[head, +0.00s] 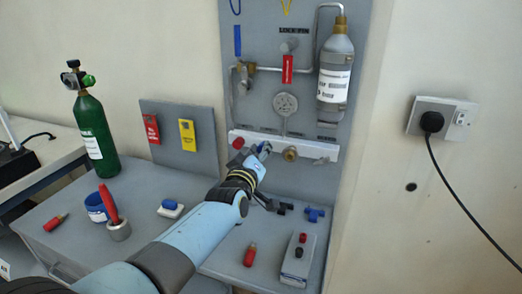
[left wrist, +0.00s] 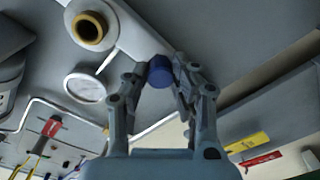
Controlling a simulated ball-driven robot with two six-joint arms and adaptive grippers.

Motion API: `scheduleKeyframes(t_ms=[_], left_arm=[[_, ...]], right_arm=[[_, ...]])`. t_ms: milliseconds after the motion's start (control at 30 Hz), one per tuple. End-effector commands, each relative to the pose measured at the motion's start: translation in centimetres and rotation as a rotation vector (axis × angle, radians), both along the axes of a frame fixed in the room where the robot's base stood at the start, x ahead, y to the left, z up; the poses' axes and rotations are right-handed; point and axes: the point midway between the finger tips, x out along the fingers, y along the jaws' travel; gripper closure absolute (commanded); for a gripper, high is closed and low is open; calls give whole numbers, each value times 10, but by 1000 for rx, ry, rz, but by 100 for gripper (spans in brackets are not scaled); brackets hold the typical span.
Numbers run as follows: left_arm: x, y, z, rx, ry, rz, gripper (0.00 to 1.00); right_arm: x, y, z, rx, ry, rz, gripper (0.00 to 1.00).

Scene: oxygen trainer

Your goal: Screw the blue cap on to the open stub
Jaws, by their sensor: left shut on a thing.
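The blue cap (left wrist: 160,72) is between the fingertips of my left gripper (left wrist: 163,76) in the left wrist view. The fingers are shut on its sides. In the head view the left gripper (head: 263,150) is up at the white strip on the panel, and the cap is mostly hidden there. The brass-rimmed open stub (head: 290,154) is on the strip, right of the gripper. It shows in the left wrist view as a yellow ring with a dark opening (left wrist: 90,27), apart from the cap. My right gripper is not in view.
A red knob (head: 238,143) is left of the gripper on the strip (head: 322,151). A grey cylinder (head: 336,75) hangs above right. Below, the bench holds a blue fitting (head: 314,214), a switch box (head: 299,258) and a red-handled tool (head: 110,210). A green bottle (head: 95,130) stands left.

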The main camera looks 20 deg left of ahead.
Motion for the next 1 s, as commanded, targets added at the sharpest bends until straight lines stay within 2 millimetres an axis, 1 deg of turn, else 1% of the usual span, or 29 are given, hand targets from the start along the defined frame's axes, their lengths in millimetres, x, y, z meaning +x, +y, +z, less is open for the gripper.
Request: scheduleKeyframes(t_ms=[33,133,433,600,700,1000], left_arm=[[-2,0,-3,57,9,-1,100],[-2,0,-4,145,5,-1,100],[-2,1,-4,176,4,-2,100],[-2,1,-4,372,-2,-2,100],[-2,1,-4,452,-5,-2,100],[-2,1,-4,479,-7,-2,100]], right_arm=[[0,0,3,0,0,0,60],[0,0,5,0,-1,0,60],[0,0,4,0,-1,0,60],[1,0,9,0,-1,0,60],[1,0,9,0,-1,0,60],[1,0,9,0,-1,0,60]])
